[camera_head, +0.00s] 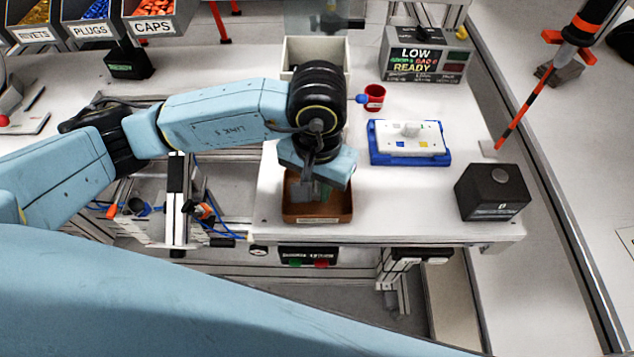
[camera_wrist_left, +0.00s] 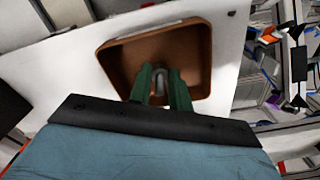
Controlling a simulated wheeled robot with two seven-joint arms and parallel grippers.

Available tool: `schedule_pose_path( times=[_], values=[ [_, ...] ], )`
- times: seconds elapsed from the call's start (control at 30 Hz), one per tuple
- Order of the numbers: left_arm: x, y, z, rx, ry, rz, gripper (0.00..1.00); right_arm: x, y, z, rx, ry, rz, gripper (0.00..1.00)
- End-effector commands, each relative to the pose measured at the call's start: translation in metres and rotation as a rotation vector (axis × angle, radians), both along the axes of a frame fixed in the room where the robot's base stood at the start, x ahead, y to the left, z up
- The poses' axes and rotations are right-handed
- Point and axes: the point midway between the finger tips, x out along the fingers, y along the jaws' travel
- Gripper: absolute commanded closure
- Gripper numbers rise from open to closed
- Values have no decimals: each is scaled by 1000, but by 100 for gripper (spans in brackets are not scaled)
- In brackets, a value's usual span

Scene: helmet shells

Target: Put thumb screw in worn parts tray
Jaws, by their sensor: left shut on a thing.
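The brown worn parts tray (camera_head: 330,215) sits near the front edge of the white table. It also shows in the left wrist view (camera_wrist_left: 112,62), and I see no loose thing on its visible floor. My left gripper (camera_head: 317,196) points down over the tray. In the left wrist view its two green fingers (camera_wrist_left: 161,80) are shut on a small grey piece, the thumb screw (camera_wrist_left: 161,78), held between the tips. The fingers hide most of the screw. I cannot tell its exact height above the tray floor. My right gripper is out of view.
A cream box (camera_head: 318,52) stands behind my left wrist. A grey display box (camera_head: 425,57) stands at the back.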

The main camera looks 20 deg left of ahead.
Motion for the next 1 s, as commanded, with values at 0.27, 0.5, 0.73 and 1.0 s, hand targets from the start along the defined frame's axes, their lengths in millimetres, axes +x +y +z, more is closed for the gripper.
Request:
schedule_pose_path(
  times=[0.27, 0.5, 0.73, 1.0],
  values=[
    [0, 0, -3, -1, -1, 0, 100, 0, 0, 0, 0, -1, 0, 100],
    [0, 0, -6, 0, -1, -1, 74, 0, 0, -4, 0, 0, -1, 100],
    [0, 0, -6, 0, -1, 0, 59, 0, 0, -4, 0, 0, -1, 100],
    [0, 0, -2, -1, 0, 0, 59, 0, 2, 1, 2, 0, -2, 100]
  ],
)
